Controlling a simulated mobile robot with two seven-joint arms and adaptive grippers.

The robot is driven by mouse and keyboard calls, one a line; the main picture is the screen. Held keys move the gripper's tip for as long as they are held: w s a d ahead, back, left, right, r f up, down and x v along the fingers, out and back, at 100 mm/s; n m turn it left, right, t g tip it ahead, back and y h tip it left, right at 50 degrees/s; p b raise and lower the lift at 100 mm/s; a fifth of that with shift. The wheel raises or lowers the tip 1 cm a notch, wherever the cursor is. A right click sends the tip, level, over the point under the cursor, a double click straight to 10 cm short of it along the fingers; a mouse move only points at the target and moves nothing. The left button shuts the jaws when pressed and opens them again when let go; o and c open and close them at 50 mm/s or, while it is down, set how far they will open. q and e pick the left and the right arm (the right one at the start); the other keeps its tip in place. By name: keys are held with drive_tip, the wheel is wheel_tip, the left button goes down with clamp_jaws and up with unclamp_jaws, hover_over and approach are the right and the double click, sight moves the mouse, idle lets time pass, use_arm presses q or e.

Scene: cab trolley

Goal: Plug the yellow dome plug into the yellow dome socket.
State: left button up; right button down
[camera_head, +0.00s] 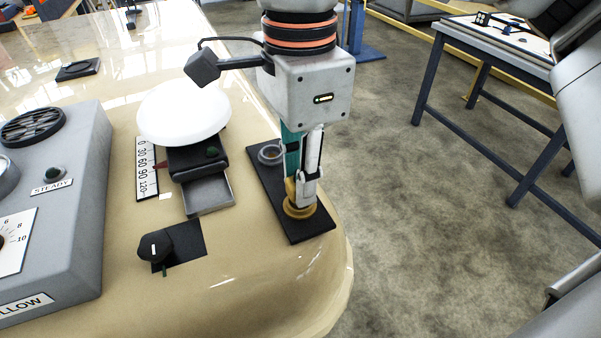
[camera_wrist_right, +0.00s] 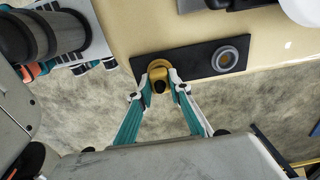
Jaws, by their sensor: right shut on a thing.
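In the head view my right gripper (camera_head: 303,188) points down at the front end of a black plate (camera_head: 283,222). It is shut on the yellow dome plug (camera_head: 290,188), which the fingers largely hide. A yellow ring, the yellow dome socket (camera_head: 300,212), shows right below the fingertips on the plate. The plug is at the socket, but I cannot tell how deep it sits. In the right wrist view my fingertips (camera_wrist_right: 160,86) close around the yellow part, with a dark centre between them. My left gripper is not in view.
A grey ring socket (camera_head: 270,153) sits at the plate's other end. The cream panel's rounded edge lies just right of the plate.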

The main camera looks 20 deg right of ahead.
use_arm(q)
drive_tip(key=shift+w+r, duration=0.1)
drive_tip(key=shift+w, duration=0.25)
use_arm(e)
drive_tip(key=shift+f, duration=0.3)
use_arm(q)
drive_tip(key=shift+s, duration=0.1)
use_arm(e)
drive_tip(key=shift+f, duration=0.25)
drive_tip(key=c, duration=1.8)
unclamp_jaws()
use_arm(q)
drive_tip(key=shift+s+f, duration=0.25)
use_arm(e)
drive_tip(key=shift+r, duration=0.2)
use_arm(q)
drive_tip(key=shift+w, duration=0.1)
use_arm(e)
wheel_tip(320, 180, up, 12)
drive_tip(key=shift+f, duration=0.2)
